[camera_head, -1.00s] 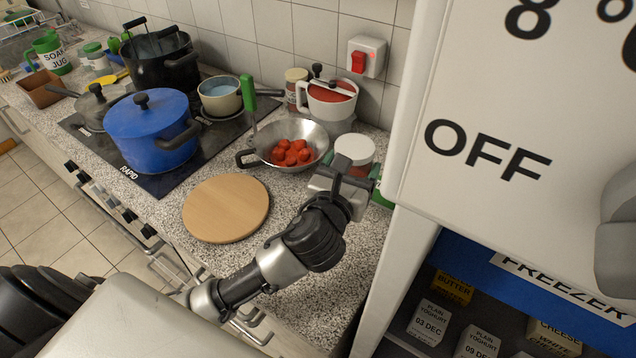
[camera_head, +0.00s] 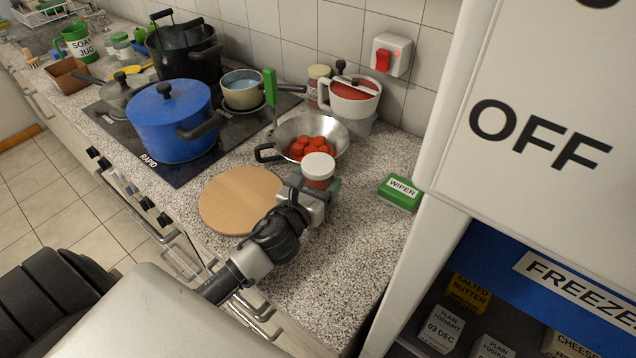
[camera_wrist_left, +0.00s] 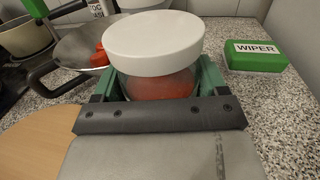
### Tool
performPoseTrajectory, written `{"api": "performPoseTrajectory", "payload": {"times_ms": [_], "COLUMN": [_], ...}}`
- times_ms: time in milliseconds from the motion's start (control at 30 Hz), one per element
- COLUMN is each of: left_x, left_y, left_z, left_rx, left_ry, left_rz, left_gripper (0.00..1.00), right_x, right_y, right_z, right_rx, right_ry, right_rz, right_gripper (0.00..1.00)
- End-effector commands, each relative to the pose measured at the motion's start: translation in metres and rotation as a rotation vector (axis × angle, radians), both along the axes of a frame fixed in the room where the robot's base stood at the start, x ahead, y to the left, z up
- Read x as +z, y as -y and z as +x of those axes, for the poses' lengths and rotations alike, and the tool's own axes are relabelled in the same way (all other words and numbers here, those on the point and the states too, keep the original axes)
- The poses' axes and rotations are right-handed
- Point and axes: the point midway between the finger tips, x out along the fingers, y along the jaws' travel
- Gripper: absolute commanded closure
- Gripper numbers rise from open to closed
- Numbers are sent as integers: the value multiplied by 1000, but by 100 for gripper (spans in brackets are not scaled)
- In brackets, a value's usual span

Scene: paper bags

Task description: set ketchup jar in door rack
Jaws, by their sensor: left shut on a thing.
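The ketchup jar (camera_head: 318,172) has a white lid and red contents. It also shows in the left wrist view (camera_wrist_left: 155,60), upright between green finger pads. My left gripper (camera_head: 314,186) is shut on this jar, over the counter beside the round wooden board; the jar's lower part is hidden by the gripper. The fridge (camera_head: 540,130) is at the right. Its interior is partly in view below the control panel, with a blue FREEZER band (camera_head: 590,285). No door rack is in view. My right gripper is not in view.
The wooden board (camera_head: 240,200) lies left of the jar. A steel pan of tomatoes (camera_head: 310,140) is behind it. A green WIPER box (camera_head: 400,193) sits by the fridge side. The speckled counter (camera_head: 330,260) in front is clear.

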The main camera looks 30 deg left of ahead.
Motion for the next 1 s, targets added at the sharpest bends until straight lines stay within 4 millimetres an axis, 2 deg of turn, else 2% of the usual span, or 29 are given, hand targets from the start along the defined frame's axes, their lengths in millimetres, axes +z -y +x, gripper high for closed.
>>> {"api": "performPoseTrajectory", "payload": {"times_ms": [400, 433, 567, 900, 1000], "left_x": [-6, -5, -5, 0, -5], "left_y": [0, 0, 0, 0, 1], "left_z": [0, 0, 0, 0, -12], "left_rx": [-1, 0, 0, 0, -1], "left_ry": [3, 1, 0, 1, -1], "left_rz": [1, 1, 1, 2, 1], "left_gripper": [71, 22, 2, 1, 1], "right_x": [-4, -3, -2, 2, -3], "right_y": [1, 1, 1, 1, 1], "right_z": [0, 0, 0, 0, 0], "right_rx": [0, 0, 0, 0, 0], "right_ry": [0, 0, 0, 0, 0], "right_rz": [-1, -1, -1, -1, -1], "right_gripper": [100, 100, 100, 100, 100]}}
